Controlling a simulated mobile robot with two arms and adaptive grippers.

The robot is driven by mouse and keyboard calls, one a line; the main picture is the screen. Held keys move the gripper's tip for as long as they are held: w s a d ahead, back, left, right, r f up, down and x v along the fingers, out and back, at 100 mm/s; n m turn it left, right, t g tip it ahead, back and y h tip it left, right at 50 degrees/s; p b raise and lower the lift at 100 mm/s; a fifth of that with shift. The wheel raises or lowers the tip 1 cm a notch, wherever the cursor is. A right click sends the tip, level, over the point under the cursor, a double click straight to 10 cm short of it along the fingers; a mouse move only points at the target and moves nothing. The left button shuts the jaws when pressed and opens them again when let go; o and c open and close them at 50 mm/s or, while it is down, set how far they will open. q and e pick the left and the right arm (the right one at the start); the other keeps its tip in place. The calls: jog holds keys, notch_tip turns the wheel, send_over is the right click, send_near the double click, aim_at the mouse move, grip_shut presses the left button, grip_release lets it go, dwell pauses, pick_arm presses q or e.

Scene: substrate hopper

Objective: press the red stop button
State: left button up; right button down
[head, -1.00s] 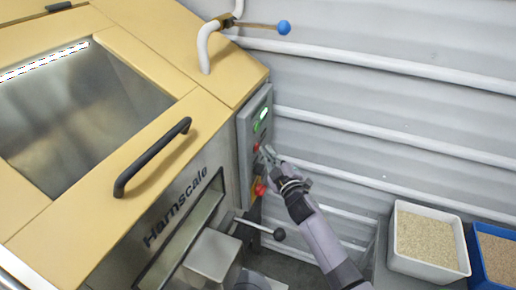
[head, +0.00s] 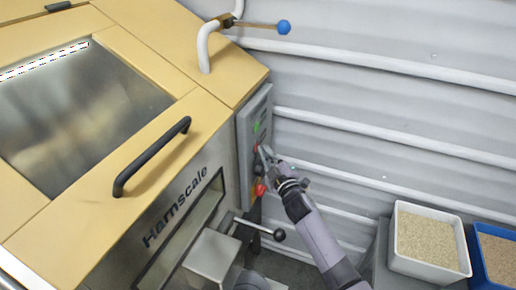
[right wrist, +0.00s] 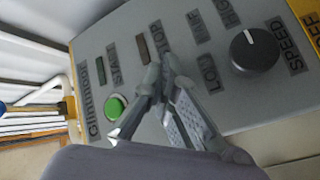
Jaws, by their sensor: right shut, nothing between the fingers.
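The red stop button (head: 257,148) shows as a small red spot on the grey control panel (head: 246,117) at the machine's side. My right gripper (head: 265,151) is shut and empty, its tips right at the button; I cannot tell whether they touch it. In the right wrist view the shut fingers (right wrist: 165,72) cover the panel beside the green button (right wrist: 115,106), and the red button is hidden behind them. Two small lamps above, one greenish (right wrist: 100,70) and one brownish (right wrist: 142,48), look dark. My left gripper is not in view.
A black speed knob (right wrist: 255,50) sits on the panel to the right. A larger red knob (head: 260,189) is below my fingers in the head view. A black-ball lever (head: 279,235) juts out lower down. White (head: 400,255) and blue (head: 472,250) bins stand at right.

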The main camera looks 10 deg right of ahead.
jog(key=shift+w+a, duration=0.1)
jog(key=shift+a, duration=0.05)
dwell(0.4)
jog(key=shift+s+d+p, duration=0.35)
jog(key=shift+s+d, duration=0.15)
jog(key=shift+d, duration=0.2)
jog(key=shift+d, duration=0.1)
jog(key=s+d+p, duration=0.1)
jog(key=d, duration=0.1)
jog(key=s+d+p, duration=0.1)
jog(key=d, duration=0.1)
jog(key=shift+s, duration=0.4)
dwell(0.3)
